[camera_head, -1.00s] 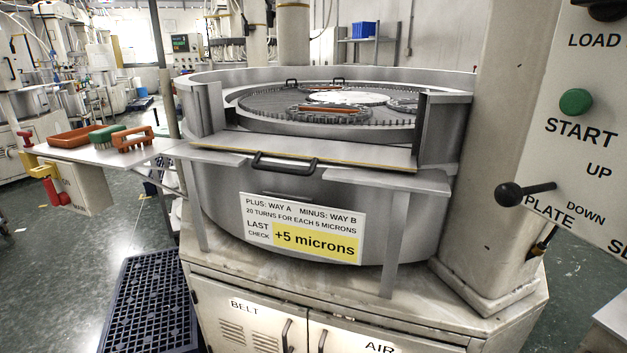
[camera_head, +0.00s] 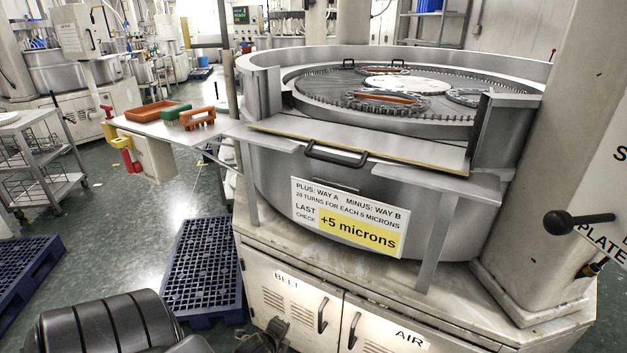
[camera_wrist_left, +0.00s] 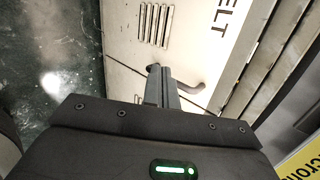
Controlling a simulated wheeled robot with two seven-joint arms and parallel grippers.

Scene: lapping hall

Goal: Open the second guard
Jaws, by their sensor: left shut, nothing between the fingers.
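The lapping machine's front guard (camera_head: 400,148) is a grey plate with a yellow edge. It lies low and nearly flat between two upright wall ends, and the plate inside shows above it. Its black bar handle (camera_head: 335,154) is on the front. I cannot tell whether this is the second guard. My left gripper (camera_wrist_left: 162,72) is shut and empty in the left wrist view, in front of the BELT cabinet door (camera_wrist_left: 140,45), close to a dark door handle (camera_wrist_left: 190,88); I cannot tell whether they touch. My right gripper is out of view.
A side shelf (camera_head: 160,130) with brushes and an orange tray (camera_head: 150,110) stands left of the machine. Blue pallets (camera_head: 205,265) lie on the floor. A column (camera_head: 560,170) with a black lever (camera_head: 560,223) stands at right. Some floor at left is clear.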

